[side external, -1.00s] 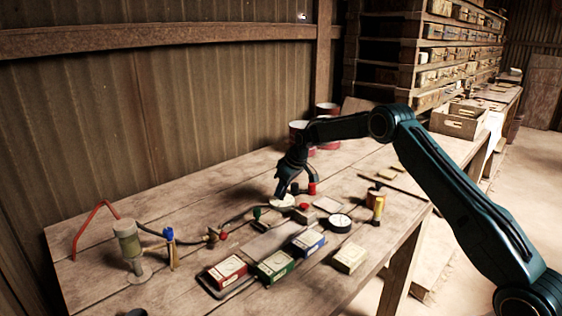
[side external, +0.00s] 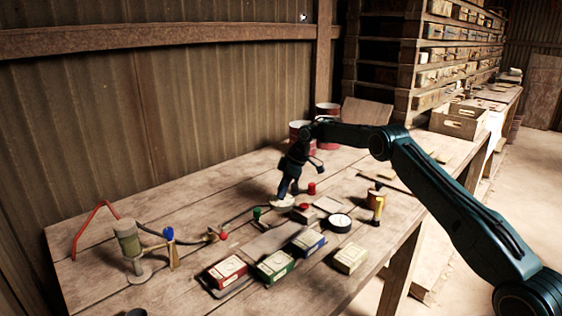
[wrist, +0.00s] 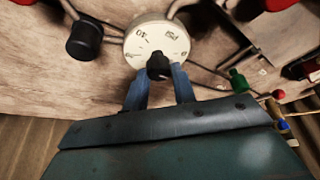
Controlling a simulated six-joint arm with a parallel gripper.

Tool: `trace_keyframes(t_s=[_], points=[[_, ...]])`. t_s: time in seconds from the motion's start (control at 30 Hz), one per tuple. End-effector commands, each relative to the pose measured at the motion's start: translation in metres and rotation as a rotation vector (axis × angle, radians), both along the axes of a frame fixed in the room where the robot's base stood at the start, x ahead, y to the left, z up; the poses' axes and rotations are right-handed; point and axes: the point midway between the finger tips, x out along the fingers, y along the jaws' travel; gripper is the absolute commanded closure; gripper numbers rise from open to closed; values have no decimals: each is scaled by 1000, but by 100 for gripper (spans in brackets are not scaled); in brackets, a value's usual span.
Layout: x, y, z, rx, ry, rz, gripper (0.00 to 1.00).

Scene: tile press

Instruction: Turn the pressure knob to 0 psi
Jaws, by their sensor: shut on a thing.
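The pressure knob is a black knob (wrist: 158,66) at the centre of a white round dial (wrist: 166,34) printed with "PSI", "40" and "0". In the side view the dial (side external: 285,202) lies on the workbench, and the knob is hidden by my gripper. My gripper (wrist: 159,76) is shut on the black knob, with one blue finger on each side of it. In the side view my gripper (side external: 286,194) reaches down onto the dial from above. I cannot tell exactly which mark the knob points to.
A green-capped valve (wrist: 238,82) and a black cylinder (wrist: 84,40) stand near the dial. A red cap (side external: 311,188), a black-rimmed gauge (side external: 338,223), and a red box (side external: 227,270) also lie on the bench (side external: 190,195). Pipes run to the pump (side external: 130,243) at left.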

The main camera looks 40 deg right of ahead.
Motion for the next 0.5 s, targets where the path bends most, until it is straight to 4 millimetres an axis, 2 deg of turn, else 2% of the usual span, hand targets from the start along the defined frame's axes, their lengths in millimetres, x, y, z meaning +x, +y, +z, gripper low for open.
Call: trace_keyframes(t_s=[0.37, 0.4, 0.47, 0.5], points=[[0, 0, 1, -1, -1, 2, 96], [0, 0, 1, -1, -2, 1, 66], [0, 0, 1, -1, -1, 2, 54], [0, 0, 1, -1, -1, 2, 52]])
